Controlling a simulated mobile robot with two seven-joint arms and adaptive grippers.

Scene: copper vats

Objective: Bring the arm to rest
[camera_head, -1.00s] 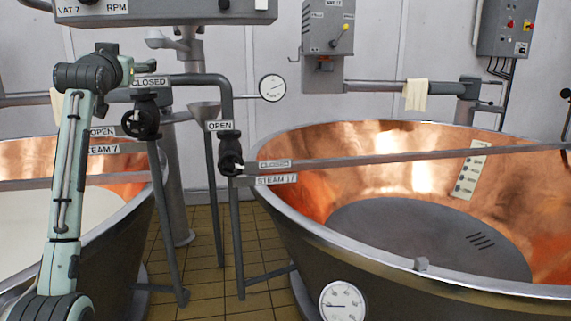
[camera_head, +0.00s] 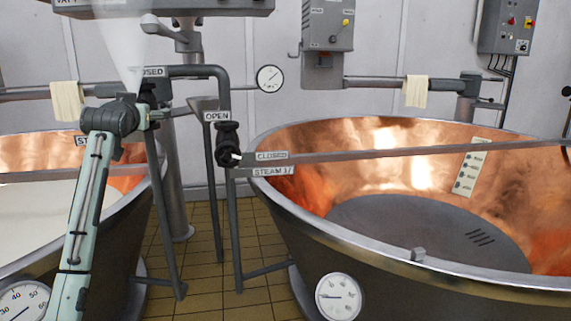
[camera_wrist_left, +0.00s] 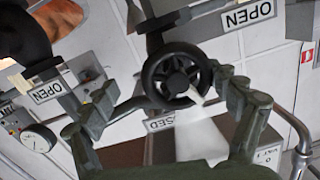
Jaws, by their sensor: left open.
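My left arm comes in from the left in the head view, and its wrist is in front of the left steam valve, mostly hiding it. In the left wrist view my left gripper (camera_wrist_left: 168,98) is open. Its fingers stand apart, one on either side below a black handwheel (camera_wrist_left: 172,75), with nothing visible between them but the wheel area. I cannot tell whether a finger touches the wheel. A whitish hazy plume (camera_head: 118,45) rises above the wrist in the head view; a pale cone (camera_wrist_left: 205,140) shows below the wheel in the wrist view. My right gripper is not in view.
The left vat (camera_head: 152,205) holds pale liquid. The right copper vat (camera_head: 330,165) looks empty. A second black valve (camera_head: 228,145) is on the pipe between them, beside a long grey bar (camera_head: 400,152). Tiled floor (camera_head: 215,240) shows between the vats.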

